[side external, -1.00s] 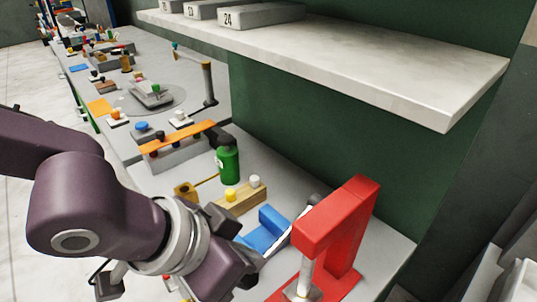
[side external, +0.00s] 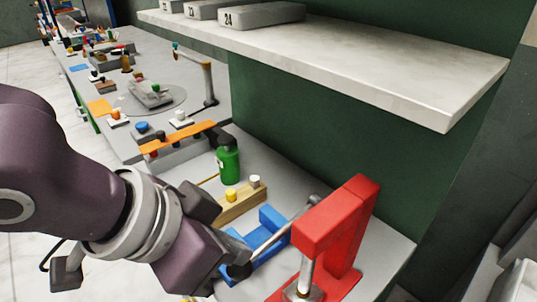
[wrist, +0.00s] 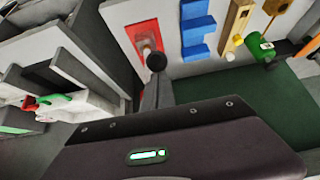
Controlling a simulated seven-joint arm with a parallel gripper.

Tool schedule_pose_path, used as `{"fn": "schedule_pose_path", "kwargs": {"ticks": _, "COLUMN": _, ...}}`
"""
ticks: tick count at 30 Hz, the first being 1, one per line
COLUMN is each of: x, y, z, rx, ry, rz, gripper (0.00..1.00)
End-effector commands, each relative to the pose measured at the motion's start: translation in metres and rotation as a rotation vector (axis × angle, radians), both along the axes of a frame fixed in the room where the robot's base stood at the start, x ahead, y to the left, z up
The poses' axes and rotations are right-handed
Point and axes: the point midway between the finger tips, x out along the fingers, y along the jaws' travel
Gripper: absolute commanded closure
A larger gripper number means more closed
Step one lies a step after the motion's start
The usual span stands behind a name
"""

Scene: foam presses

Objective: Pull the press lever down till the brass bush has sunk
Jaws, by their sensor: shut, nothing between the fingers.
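The red press (side external: 342,228) stands at the right of the bench in the side view. Its grey ram (side external: 307,272) points down at the base. The lever (side external: 278,243) slopes down and left from the press top to a dark knob (side external: 238,270). The black knob also shows in the wrist view (wrist: 156,61), just beyond the tip of my gripper (wrist: 152,82). My gripper is shut with nothing in it. It is close to the knob; I cannot tell whether they touch.
A blue stepped block (side external: 262,232) lies beside the lever. A wooden block (side external: 240,205) with yellow and white pegs and a green bottle (side external: 228,163) stand behind it. A pale shelf (side external: 400,75) overhangs the back of the bench.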

Motion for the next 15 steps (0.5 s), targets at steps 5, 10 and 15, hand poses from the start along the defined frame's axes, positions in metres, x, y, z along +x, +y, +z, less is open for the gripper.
{"fn": "schedule_pose_path", "kwargs": {"ticks": 5, "x": -0.006, "y": 0.007, "z": 0.005, "rx": -0.001, "ry": -0.001, "rz": 0.000, "gripper": 1.00}}
{"fn": "schedule_pose_path", "kwargs": {"ticks": 10, "x": -0.018, "y": 0.019, "z": 0.011, "rx": -0.002, "ry": -0.003, "rz": 0.001, "gripper": 1.00}}
{"fn": "schedule_pose_path", "kwargs": {"ticks": 15, "x": -0.030, "y": 0.030, "z": 0.018, "rx": -0.003, "ry": -0.003, "rz": 0.000, "gripper": 1.00}}
